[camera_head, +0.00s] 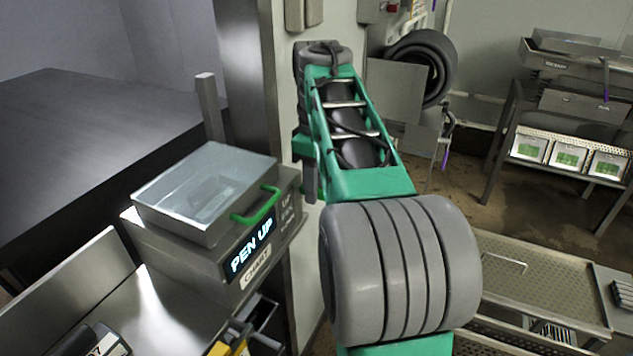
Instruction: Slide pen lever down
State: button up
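The chart recorder (185,243) is a grey box with a clear, glass-like cover (205,190) and a green handle (258,206) at the cover's right front. Its lit display (251,245) reads "PEN UP", above a "CHART" label. Small lettering beginning with "UP" is on the right side face. I cannot make out the pen lever for certain. My green and grey arm rises just right of the recorder and hides what is behind it. A small dark grey piece shows at the arm's left edge, by the recorder's right rear corner; I cannot tell what it is. My gripper's fingertips do not show.
A steel post (250,60) and pale panel stand behind the recorder. A dark flat surface (90,140) lies at left. A perforated tray (540,285) and a rack with labelled packs (567,155) are at right.

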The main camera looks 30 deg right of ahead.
grip_shut()
dwell(1.4)
